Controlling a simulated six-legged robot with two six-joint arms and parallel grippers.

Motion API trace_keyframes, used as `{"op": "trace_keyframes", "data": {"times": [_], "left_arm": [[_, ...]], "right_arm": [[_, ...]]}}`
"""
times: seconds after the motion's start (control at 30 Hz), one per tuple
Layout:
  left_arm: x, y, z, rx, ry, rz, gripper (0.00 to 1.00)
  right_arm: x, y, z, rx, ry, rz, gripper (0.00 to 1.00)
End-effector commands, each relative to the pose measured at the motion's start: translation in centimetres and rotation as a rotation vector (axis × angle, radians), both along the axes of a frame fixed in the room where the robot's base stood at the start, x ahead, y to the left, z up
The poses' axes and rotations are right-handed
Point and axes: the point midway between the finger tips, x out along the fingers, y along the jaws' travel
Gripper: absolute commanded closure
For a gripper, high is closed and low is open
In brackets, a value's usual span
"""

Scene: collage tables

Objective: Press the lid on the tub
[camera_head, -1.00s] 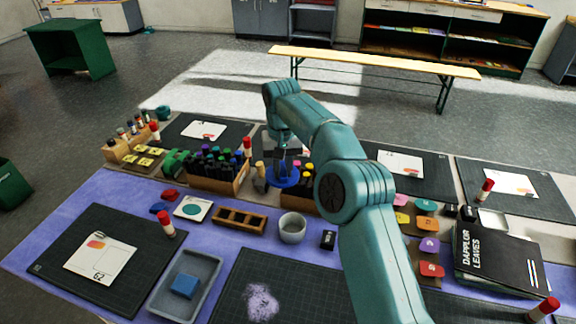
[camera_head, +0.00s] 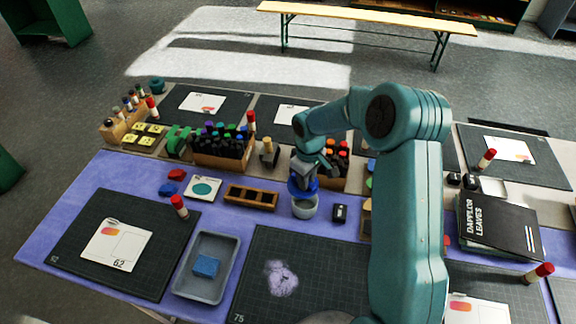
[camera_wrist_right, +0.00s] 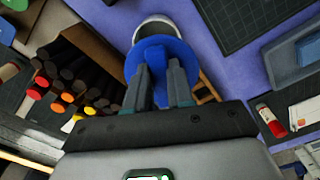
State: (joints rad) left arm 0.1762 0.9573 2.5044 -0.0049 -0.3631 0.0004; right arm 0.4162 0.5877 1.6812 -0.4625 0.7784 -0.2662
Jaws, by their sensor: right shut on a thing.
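A blue round lid (camera_head: 303,187) is held in my right gripper (camera_head: 306,170), whose fingers are shut on it. The lid is over the grey round tub (camera_head: 305,208), which stands on the purple mat. In the right wrist view the blue lid (camera_wrist_right: 170,57) is in front of my right gripper's fingers (camera_wrist_right: 160,88) and covers part of the tub (camera_wrist_right: 160,28). The tub's far rim shows beyond the lid. I cannot tell whether the lid touches the tub. My left gripper is not in view.
A wooden tray (camera_head: 251,197) lies left of the tub and a small black block (camera_head: 340,213) right of it. Marker boxes (camera_head: 222,152) stand behind. A grey tray (camera_head: 218,284) with a blue block and a dark cutting mat (camera_head: 300,250) lie in front.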

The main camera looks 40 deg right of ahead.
Motion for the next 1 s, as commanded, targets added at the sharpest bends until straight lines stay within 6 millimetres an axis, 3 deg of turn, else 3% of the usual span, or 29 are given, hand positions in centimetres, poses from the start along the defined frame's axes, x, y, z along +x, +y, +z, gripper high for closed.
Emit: {"op": "trace_keyframes", "data": {"times": [0.27, 0.8, 1.0], "left_arm": [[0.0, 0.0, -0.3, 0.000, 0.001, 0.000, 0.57], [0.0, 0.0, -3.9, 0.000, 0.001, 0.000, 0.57], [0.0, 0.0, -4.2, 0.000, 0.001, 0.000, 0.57]], "right_arm": [[-0.9, -0.8, -0.8, 0.001, 0.003, -0.017, 1.00], [-0.4, -0.7, -6.1, 0.002, 0.003, -0.016, 1.00], [-0.3, -0.6, -6.4, 0.001, 0.002, -0.016, 1.00]]}}
